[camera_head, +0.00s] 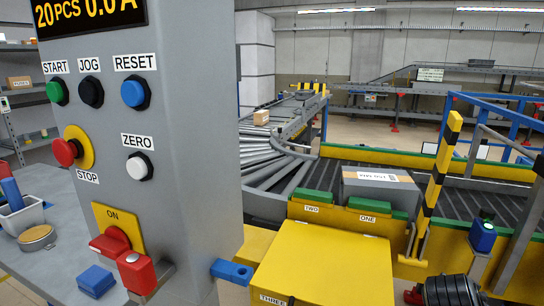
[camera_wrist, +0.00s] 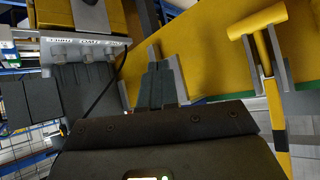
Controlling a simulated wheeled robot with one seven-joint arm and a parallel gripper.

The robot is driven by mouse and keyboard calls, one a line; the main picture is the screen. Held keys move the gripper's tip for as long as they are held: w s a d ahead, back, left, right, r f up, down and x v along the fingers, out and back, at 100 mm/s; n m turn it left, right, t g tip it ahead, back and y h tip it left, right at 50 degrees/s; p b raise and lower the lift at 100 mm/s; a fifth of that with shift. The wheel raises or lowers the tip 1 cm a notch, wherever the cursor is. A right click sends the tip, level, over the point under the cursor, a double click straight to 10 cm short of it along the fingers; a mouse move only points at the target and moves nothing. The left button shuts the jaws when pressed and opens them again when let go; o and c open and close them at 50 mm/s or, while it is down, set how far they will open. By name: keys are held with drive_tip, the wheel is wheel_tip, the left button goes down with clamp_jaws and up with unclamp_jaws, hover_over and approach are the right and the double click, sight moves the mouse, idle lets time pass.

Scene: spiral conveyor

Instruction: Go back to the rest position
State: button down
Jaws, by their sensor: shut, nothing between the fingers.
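My gripper (camera_wrist: 161,82) shows in the wrist view, its two grey fingers side by side, shut and empty. Beyond the fingers is a yellow panel (camera_wrist: 195,55). A yellow hammer-like handle (camera_wrist: 258,22) stands to their right, apart from them. A grey box with labelled connectors (camera_wrist: 88,50) is to their left. In the head view the fingers cannot be made out; a dark ribbed part at the lower right looks like my arm.
A grey control cabinet (camera_head: 205,150) with buttons fills the left of the head view. A yellow box (camera_head: 325,268) stands in front of the roller conveyor (camera_head: 270,175). A grey carton (camera_head: 380,190) sits on the conveyor. A yellow-black striped post (camera_head: 437,180) rises to its right.

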drive_tip(key=s+a+f+n+t+y, duration=0.2)
drive_tip(key=s+a+n, duration=0.15)
drive_tip(key=s, duration=0.45)
drive_tip(key=s+a+f+n+t+y, duration=0.1)
drive_tip(key=s+a+n+t, duration=0.2)
drive_tip(key=s, duration=0.5)
drive_tip(key=s+a+f+n+t+y, duration=0.2)
drive_tip(key=s+n, duration=0.3)
drive_tip(key=s, duration=0.3)
drive_tip(key=s+a+r+t+y, duration=0.1)
drive_tip(key=s+a+r+y, duration=0.1)
drive_tip(key=s+a+r, duration=0.4)
drive_tip(key=s+a+r+n+t+y, duration=0.1)
drive_tip(key=s+a+r, duration=0.6)
drive_tip(key=s, duration=0.5)
drive_tip(key=shift+s+y, duration=0.35)
drive_tip(key=shift+y, duration=0.05)
